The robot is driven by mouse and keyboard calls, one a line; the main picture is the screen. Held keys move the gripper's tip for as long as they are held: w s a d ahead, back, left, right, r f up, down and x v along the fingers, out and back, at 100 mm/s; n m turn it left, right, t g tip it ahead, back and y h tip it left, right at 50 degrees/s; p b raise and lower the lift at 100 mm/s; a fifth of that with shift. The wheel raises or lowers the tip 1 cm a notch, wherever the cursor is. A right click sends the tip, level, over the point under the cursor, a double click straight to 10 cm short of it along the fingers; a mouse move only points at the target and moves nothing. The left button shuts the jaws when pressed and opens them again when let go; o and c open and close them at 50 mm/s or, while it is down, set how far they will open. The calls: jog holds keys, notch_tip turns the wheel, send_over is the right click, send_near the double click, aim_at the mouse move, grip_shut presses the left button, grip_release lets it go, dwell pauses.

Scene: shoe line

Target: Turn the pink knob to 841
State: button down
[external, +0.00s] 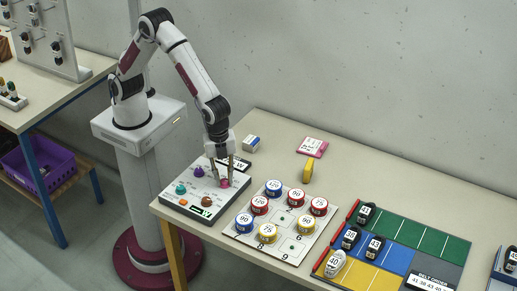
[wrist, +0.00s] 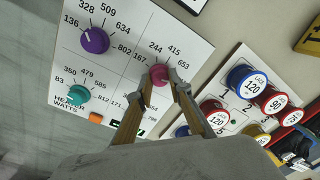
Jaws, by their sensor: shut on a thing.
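The pink knob (external: 225,184) is on the white control panel (external: 178,196), toward its right side. In the wrist view the pink knob (wrist: 159,74) sits between my two fingertips, with the numbers 167, 244, 415 and 653 around it. I cannot see 841; my right finger covers the panel on that side. My gripper (external: 222,179) points down over the panel and is shut on the pink knob; it also shows in the wrist view (wrist: 160,81). The knob's pointer direction is not clear.
A purple knob (wrist: 95,40), a teal knob (wrist: 77,96) and an orange button (wrist: 96,118) share the panel; a brown knob (external: 207,202) is near its front. Right of it, a white board (external: 291,246) holds several round tins. A yellow object (external: 307,173) stands behind that board.

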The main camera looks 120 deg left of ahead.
aim_at(223, 181)
dwell(0.3)
jog(key=c, duration=1.8)
grip_release()
jog(key=shift+c, duration=0.2)
jog(key=shift+r, duration=0.1)
jog(key=shift+s+d+r, duration=0.1)
jog(key=shift+d+r, duration=0.05)
jog(key=shift+r, duration=3.55)
